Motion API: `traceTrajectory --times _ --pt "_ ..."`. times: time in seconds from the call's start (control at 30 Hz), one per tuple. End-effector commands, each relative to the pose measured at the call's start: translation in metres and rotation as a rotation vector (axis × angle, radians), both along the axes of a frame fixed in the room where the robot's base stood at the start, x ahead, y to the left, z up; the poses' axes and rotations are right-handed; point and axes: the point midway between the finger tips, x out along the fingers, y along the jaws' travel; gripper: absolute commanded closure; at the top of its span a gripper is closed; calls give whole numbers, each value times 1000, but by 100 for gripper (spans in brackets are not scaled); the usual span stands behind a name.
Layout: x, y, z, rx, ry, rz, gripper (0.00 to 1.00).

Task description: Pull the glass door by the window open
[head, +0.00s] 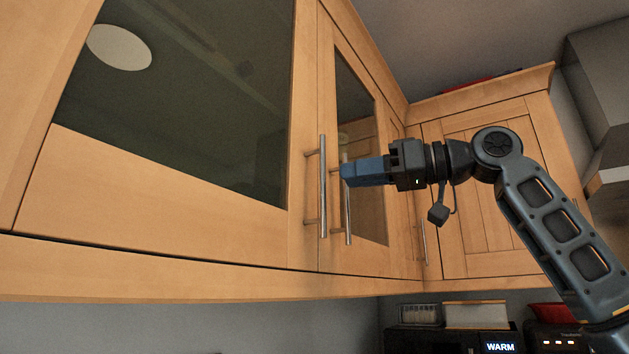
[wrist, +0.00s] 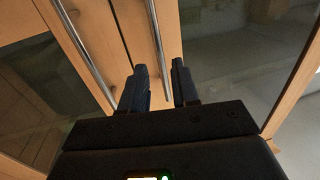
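Two glass doors sit side by side on the wooden wall cabinet, a wide one on the left (head: 185,110) and a narrower-looking one on the right (head: 361,130). Both look shut. Each has an upright metal bar handle near the seam: the left door's handle (head: 323,190) and the right door's handle (head: 348,222). My gripper (head: 345,173) is at the right door's handle. In the wrist view its two dark fingers (wrist: 159,75) are apart, with the right door's handle (wrist: 156,35) running between them. Contact is not clear. The left handle (wrist: 84,50) is outside the fingers. No window is seen.
A wooden-panelled cabinet door (head: 480,200) closes the corner on the right, with a range hood (head: 605,90) beyond. Dark appliances (head: 480,340) stand below. The space in front of the left door is clear.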

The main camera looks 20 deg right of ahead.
Motion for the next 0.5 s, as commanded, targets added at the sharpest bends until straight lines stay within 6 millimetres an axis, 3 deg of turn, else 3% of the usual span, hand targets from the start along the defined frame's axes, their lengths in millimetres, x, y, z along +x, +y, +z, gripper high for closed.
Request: traceTrajectory --times 0.3,0.5 --pt "33 36 1 1 1 0 70" --pt "44 48 0 1 -1 -1 70"
